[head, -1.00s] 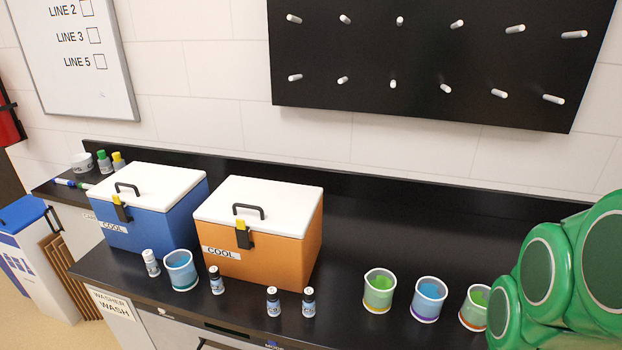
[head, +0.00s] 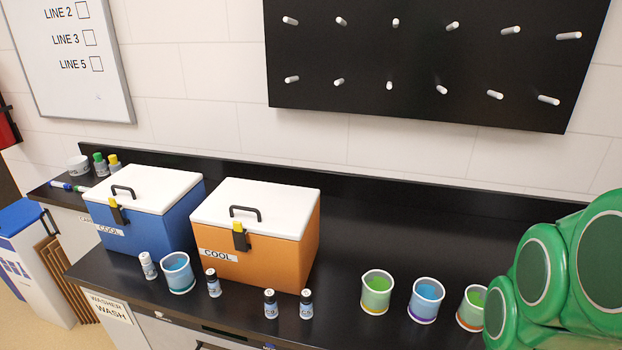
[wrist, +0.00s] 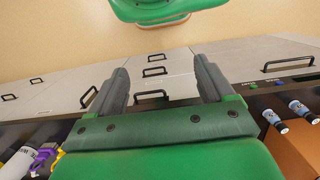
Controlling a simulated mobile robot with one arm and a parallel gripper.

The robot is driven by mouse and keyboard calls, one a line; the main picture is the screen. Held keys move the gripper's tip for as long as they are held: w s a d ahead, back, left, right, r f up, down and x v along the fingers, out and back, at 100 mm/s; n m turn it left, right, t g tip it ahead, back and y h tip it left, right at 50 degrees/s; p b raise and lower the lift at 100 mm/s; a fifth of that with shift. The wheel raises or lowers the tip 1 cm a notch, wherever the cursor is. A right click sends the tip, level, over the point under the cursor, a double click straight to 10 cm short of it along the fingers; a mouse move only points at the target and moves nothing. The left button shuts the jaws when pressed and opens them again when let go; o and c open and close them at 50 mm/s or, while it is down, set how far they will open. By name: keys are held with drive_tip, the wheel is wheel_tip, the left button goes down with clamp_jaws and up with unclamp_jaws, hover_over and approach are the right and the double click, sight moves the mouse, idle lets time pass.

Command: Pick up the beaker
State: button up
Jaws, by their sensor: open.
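Beakers with coloured liquid stand upright on the black counter in the head view. A blue one (head: 177,273) is in front of the blue cool box. At the right stand a green one (head: 377,293), a blue one with a purple base (head: 426,301) and a green one with an orange base (head: 471,308), partly hidden by my green arm. My gripper (wrist: 163,78) shows in the wrist view, open and empty, with grey drawer fronts beyond its fingers. It touches no beaker, and I see no beaker clearly there.
A blue cool box (head: 150,223) and an orange cool box (head: 262,258) with white lids stand on the counter (head: 345,235). Several small bottles (head: 270,304) stand near the front edge. A black peg board (head: 430,60) hangs above. The counter behind the right-hand beakers is clear.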

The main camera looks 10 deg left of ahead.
drive_tip(key=w+a+f+n+t, duration=0.1)
drive_tip(key=w+a+t, duration=0.1)
drive_tip(key=w+a, duration=0.35)
drive_tip(key=w+a+f+t, duration=0.1)
drive_tip(key=w+a+t, duration=0.15)
drive_tip(key=w, duration=0.65)
drive_tip(key=n+t+y, duration=0.3)
drive_tip(key=y, duration=0.6)
approach(170, 260)
drive_tip(key=d+r, duration=0.2)
drive_tip(key=d, duration=1)
drive_tip(key=shift+w+a+f+n+y, duration=0.6)
drive_tip(key=shift+a+f+n, duration=0.8)
drive_tip(key=shift+a, duration=1.55)
drive_tip(key=shift+w+a+f+n+y, duration=0.6)
drive_tip(key=shift+a+f+n, duration=0.8)
drive_tip(key=shift+a, duration=1.5)
drive_tip(key=shift+w+a+f+n+y, duration=0.5)
drive_tip(key=shift+w+a+f+n, duration=0.35)
drive_tip(key=shift+a+n, duration=1.55)
drive_tip(key=shift+s+a+f+m, duration=0.1)
drive_tip(key=shift+s+a+m, duration=0.05)
drive_tip(key=shift+a+m, duration=0.45)
